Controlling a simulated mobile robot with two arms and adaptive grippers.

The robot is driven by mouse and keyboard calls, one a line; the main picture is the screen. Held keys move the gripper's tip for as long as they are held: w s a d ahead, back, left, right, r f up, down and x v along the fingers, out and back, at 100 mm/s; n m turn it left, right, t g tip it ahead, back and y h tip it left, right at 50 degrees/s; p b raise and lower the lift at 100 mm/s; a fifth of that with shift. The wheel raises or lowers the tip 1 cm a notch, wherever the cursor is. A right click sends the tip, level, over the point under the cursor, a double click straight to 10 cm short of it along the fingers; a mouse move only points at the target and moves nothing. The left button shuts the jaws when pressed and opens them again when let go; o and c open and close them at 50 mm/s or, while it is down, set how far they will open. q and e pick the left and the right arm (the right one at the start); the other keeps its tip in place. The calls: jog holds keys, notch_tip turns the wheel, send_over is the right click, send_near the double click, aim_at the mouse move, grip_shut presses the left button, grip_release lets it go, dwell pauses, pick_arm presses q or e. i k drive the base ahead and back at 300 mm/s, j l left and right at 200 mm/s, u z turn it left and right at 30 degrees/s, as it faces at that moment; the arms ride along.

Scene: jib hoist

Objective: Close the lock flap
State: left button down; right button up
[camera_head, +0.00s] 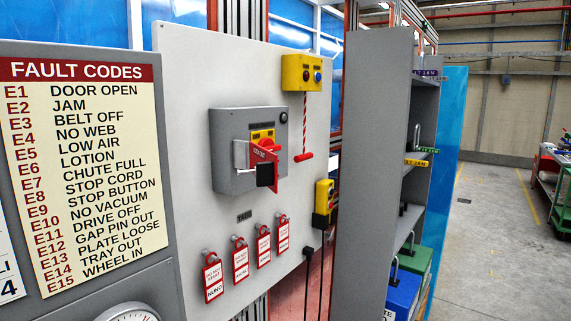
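A grey switch box (230,175) is mounted on the pale grey panel in the middle of the view. On its front is a yellow plate (262,135) with a red rotary handle (268,145). A red flap (274,172) with white lettering stands out from the box below the handle, at an angle to the front, and looks open. A black square part (264,177) shows beside it, and a light grey plate (240,154) is to its left. Neither of my grippers is in view.
Red-and-white tags (240,262) hang on pegs below the box. A grey shelf unit (375,160) with padlocks stands further right. A fault code board (85,170) is at left.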

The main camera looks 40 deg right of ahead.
aim_at(263, 163)
jog(key=z, duration=1.15)
